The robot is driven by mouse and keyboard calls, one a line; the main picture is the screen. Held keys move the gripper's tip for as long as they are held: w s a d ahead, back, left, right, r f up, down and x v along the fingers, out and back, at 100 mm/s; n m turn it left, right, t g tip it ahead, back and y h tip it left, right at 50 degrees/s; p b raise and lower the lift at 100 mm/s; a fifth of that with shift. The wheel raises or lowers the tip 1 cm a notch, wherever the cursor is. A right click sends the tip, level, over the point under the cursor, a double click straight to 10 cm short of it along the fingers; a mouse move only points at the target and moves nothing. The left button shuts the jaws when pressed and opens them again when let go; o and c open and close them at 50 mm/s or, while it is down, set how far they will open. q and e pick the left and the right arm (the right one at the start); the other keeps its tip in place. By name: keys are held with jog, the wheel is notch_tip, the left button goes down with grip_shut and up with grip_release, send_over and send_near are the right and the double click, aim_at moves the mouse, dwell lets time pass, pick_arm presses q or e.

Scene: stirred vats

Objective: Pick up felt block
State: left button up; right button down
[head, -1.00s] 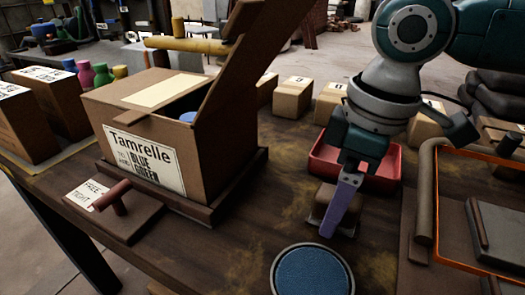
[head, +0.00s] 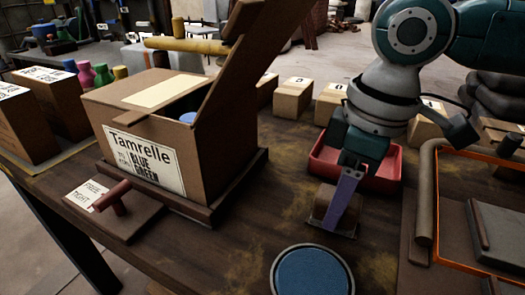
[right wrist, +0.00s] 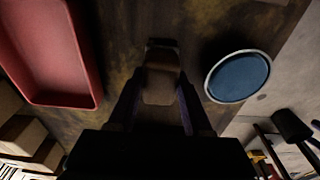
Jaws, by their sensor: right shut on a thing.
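The felt block (head: 323,203) is a small brown block at the middle right of the bench, in front of the red tray. My right gripper (head: 338,212) points down over it and is shut on it. One purple finger covers part of the block in the head view. In the right wrist view, the block (right wrist: 159,88) shows between the two fingers of my right gripper (right wrist: 160,104). I cannot tell whether the block is clear of the bench. My left gripper is not in view.
The red tray (head: 318,163) is just behind the block. A round blue pad (head: 312,272) lies in front. A Tamrelle carton (head: 150,165) stands at the left, near a red-handled lever (head: 114,197). An orange-edged frame (head: 437,205) is at the right.

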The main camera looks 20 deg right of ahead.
notch_tip(320, 180, up, 20)
jog(key=p, duration=0.6)
jog(key=shift+p, duration=0.3)
jog(key=c, duration=0.9)
grip_release()
jog(key=c, duration=0.6)
